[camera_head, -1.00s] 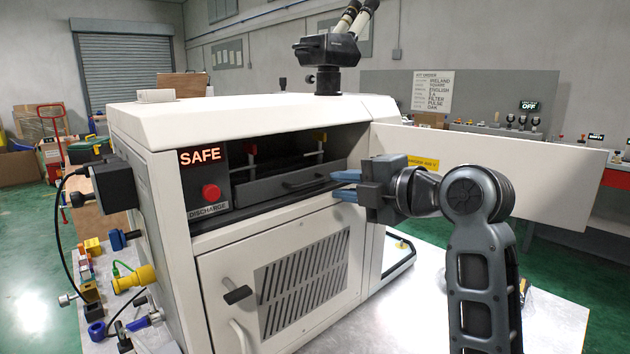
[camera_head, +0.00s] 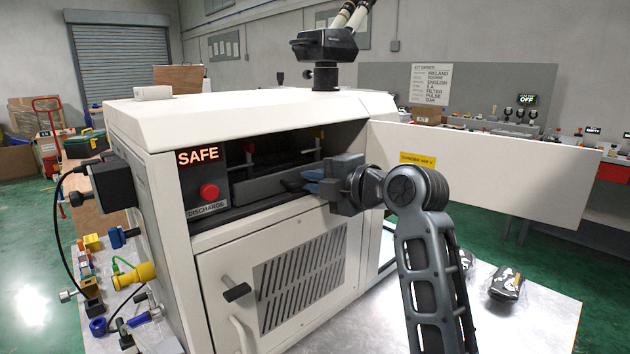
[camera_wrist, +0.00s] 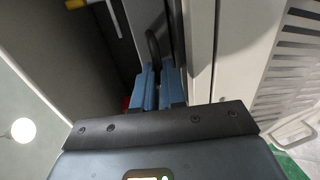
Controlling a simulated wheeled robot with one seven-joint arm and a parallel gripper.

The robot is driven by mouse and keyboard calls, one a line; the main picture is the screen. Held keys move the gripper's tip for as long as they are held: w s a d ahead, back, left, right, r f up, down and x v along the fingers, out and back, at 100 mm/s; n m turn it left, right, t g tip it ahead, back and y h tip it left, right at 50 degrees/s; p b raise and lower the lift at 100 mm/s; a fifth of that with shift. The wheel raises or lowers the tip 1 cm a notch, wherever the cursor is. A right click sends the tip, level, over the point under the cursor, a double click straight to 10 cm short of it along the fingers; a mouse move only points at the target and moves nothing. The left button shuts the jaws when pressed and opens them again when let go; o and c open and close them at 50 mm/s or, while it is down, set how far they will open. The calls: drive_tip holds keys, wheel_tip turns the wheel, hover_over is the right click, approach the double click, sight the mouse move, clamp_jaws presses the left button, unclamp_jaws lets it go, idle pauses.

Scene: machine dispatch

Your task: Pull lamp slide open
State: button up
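The lamp slide (camera_head: 262,187) is a dark drawer in the open bay of the white machine. It appears pushed in. Its black handle (camera_wrist: 153,45) shows in the wrist view as a loop just ahead of and between the blue fingertips. My gripper (camera_head: 306,181) is at the right end of the handle, with its fingers one above the other in the head view. In the wrist view my gripper (camera_wrist: 159,82) has its two fingers close together with a narrow gap. I cannot tell whether they grip the handle; the contact is partly hidden.
The white door (camera_head: 490,165) with a yellow label stands swung open to the right, close behind my gripper. A SAFE display (camera_head: 198,156) and a red DISCHARGE button (camera_head: 209,191) are left of the slide. A vented panel (camera_head: 285,280) lies below.

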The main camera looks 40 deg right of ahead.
clamp_jaws()
drive_tip(key=shift+f, duration=0.1)
idle(1.1)
